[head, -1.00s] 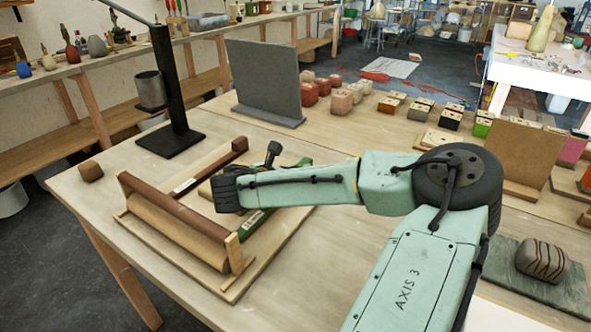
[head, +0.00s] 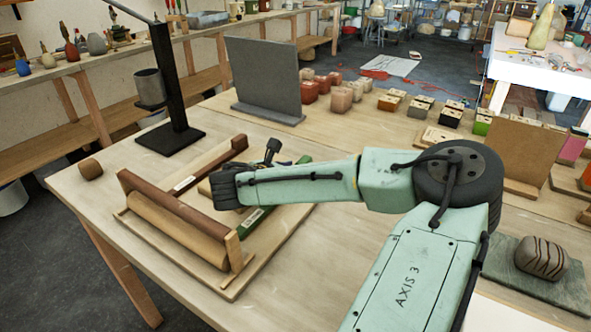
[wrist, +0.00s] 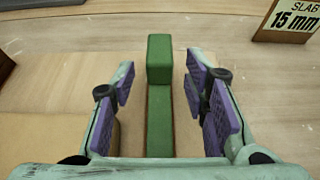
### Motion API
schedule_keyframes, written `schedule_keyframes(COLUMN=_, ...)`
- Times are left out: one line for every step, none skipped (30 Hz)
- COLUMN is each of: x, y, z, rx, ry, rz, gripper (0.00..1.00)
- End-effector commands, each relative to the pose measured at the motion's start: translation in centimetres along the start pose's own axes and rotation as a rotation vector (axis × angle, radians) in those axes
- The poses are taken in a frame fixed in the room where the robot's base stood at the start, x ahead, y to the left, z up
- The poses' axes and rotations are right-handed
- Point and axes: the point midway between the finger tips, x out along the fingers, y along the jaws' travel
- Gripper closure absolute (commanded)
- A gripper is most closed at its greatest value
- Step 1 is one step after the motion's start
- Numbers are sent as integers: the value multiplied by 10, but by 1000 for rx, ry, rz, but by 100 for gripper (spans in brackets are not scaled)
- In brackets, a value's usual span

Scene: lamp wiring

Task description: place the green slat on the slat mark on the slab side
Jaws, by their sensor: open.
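A long green slat (wrist: 159,120) runs lengthwise between the fingers of my gripper (wrist: 160,82) in the wrist view. Its far end looks like a brighter, raised block. My gripper is open, with a purple pad on each side and a gap between each pad and the slat. In the head view, green (head: 253,220) shows beside my wrist on the wooden roller board (head: 232,286). My fingers are hidden there. I cannot make out the slat mark.
A wooden roller (head: 178,228) and a brown bar lie across the board. A "SLAB 15 mm" sign (wrist: 290,20) stands at the upper right in the wrist view. A black lamp stand (head: 168,90) and a grey panel (head: 263,75) stand behind the board. A small brown block (head: 89,169) sits left.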

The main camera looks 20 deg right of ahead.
Motion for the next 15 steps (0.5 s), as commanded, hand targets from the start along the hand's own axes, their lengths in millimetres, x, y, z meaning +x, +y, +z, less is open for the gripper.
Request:
schedule_keyframes(x=-5, y=1, z=-3, rx=0, ry=1, rz=5, gripper=59)
schedule_keyframes(x=-9, y=1, z=-3, rx=0, ry=0, rz=5, gripper=59)
schedule_keyframes(x=-16, y=1, z=-4, rx=-1, ry=1, rz=5, gripper=59)
schedule_keyframes(x=-21, y=1, z=-4, rx=-1, ry=1, rz=6, gripper=59)
schedule_keyframes(x=-27, y=1, z=-4, rx=-1, ry=0, rz=5, gripper=59)
schedule_keyframes(x=-36, y=2, z=-5, rx=-1, ry=1, rz=7, gripper=59)
schedule_keyframes(x=-43, y=1, z=-5, rx=-1, ry=1, rz=6, gripper=59)
schedule_keyframes(x=-50, y=1, z=-5, rx=-2, ry=-1, rz=7, gripper=59)
schedule_keyframes(x=-59, y=2, z=-5, rx=-1, ry=0, rz=7, gripper=59)
schedule_keyframes(x=-66, y=1, z=-5, rx=-2, ry=0, rz=6, gripper=59)
schedule_keyframes(x=-72, y=1, z=-4, rx=-2, ry=-1, rz=6, gripper=59)
schedule_keyframes(x=-80, y=1, z=-4, rx=-2, ry=0, rz=6, gripper=59)
schedule_keyframes(x=-86, y=1, z=-4, rx=-1, ry=-1, rz=6, gripper=59)
schedule_keyframes(x=-91, y=1, z=-4, rx=-2, ry=0, rz=6, gripper=59)
schedule_keyframes(x=-97, y=1, z=-3, rx=-2, ry=0, rz=4, gripper=59)
